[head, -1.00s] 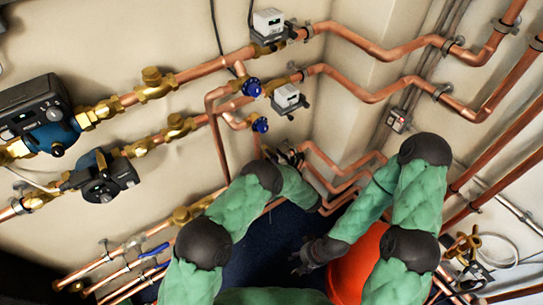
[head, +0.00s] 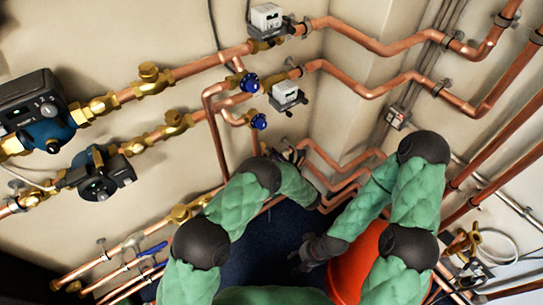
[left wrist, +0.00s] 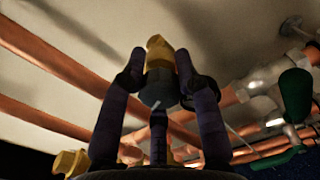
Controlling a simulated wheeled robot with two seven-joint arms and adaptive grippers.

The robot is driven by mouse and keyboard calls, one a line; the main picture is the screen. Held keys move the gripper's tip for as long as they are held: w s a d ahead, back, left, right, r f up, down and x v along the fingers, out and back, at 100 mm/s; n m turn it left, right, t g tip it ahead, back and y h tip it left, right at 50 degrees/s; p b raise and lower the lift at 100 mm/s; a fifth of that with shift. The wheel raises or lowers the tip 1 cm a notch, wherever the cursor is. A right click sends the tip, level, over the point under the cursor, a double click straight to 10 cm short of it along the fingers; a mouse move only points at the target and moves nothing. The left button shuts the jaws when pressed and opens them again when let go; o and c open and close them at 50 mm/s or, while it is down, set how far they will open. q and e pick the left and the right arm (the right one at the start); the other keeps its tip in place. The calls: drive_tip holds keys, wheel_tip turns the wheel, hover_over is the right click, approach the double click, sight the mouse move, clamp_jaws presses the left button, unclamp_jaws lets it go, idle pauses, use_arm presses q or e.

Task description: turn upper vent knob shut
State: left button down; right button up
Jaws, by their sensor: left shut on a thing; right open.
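My left gripper (head: 290,155) is the higher one, in front of the wall near copper pipes, below the two blue knobs. In the left wrist view its fingers (left wrist: 160,105) close from both sides on a dark cylindrical knob (left wrist: 158,90) at the end of a brass fitting (left wrist: 163,52). I cannot tell whether this is the upper vent knob. In the head view the upper blue knob (head: 249,83) and lower blue knob (head: 259,121) stand clear of my gripper. The held knob is hidden there. My right gripper (head: 302,258) is open and empty, low beside an orange-red surface.
Copper pipes (head: 365,85) run along the walls around my left arm. Two pumps (head: 38,110) sit at the left, and white meters (head: 286,95) above my left gripper. A green handle (left wrist: 295,95) shows at right in the left wrist view. Dark floor lies between my arms.

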use_arm(q)
drive_tip(key=m+b, duration=0.1)
drive_tip(key=m, duration=0.3)
drive_tip(key=shift+f+m, duration=0.1)
drive_tip(key=shift+m, duration=0.2)
drive_tip(key=m, duration=1.1)
drive_tip(key=shift+m, duration=0.4)
drive_tip(key=m, duration=0.5)
drive_tip(key=shift+m+p, duration=0.3)
drive_tip(key=shift+p, duration=0.1)
drive_tip(key=c, duration=0.9)
unclamp_jaws()
